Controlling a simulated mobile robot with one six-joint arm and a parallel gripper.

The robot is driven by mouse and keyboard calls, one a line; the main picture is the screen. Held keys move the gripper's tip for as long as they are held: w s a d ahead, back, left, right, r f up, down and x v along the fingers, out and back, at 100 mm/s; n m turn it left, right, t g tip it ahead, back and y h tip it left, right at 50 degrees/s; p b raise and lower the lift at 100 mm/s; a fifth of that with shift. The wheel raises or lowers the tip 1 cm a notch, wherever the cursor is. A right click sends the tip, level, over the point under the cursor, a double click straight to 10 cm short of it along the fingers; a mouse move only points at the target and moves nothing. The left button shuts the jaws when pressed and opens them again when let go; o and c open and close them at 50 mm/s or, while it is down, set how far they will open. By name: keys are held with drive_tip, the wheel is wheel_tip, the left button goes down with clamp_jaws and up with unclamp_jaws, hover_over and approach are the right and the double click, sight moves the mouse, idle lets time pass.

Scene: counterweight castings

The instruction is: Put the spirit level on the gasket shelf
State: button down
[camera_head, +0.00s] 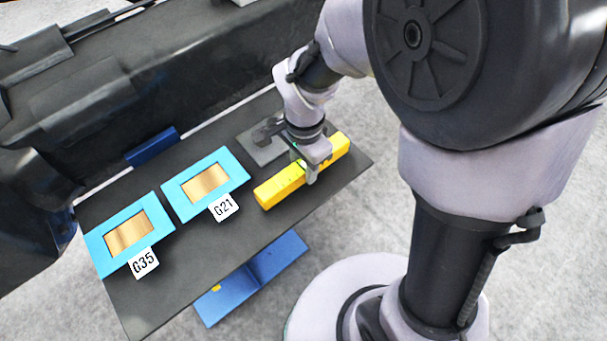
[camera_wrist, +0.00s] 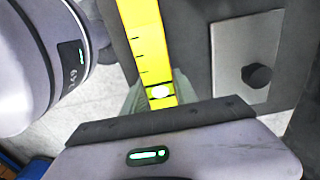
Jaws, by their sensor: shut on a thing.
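The spirit level is a long yellow bar (camera_head: 279,188) at the right end of a dark flat shelf (camera_head: 190,245). My gripper (camera_head: 307,172) comes down from above and is shut around the middle of the bar. In the wrist view the yellow level (camera_wrist: 145,45), with dark tick marks and a pale round spot, runs up from between my fingers (camera_wrist: 158,97). My gripper hides part of the level. I cannot tell whether the level touches the shelf or hangs just above it. No label in view names the gasket shelf.
Two light-blue frames with golden centres, labelled G35 (camera_head: 101,243) and G21 (camera_head: 232,166), lie on the shelf's left and middle. A grey plate (camera_head: 262,152) with a dark knob lies behind the level. A large dark casting (camera_head: 170,75) stands behind; a blue support (camera_head: 250,280) is below.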

sight(304, 174)
drive_tip(key=shift+f+b, duration=0.9)
drive_tip(key=shift+f, duration=0.9)
drive_tip(key=c, duration=1)
unclamp_jaws()
drive_tip(key=shift+r, duration=0.1)
drive_tip(key=shift+o, duration=0.2)
drive_tip(key=shift+n+t, duration=0.3)
drive_tip(key=r+p, duration=0.2)
drive_tip(key=r, duration=0.2)
drive_tip(key=r+p, duration=0.2)
drive_tip(key=r, duration=0.3)
drive_tip(key=r+p, duration=0.2)
drive_tip(key=r, duration=0.3)
drive_tip(key=shift+s+d+r, duration=0.15)
drive_tip(key=shift+d+r, duration=0.1)
drive_tip(key=shift+d, duration=0.1)
drive_tip(key=s+d+r+n+t+y, duration=0.2)
drive_tip(key=s+d+r+n+t, duration=0.3)
drive_tip(key=s+r, duration=0.5)
drive_tip(key=shift+s+d+r+n, duration=0.2)
drive_tip(key=shift+d+r+n, duration=0.1)
drive_tip(key=shift+n, duration=0.3)
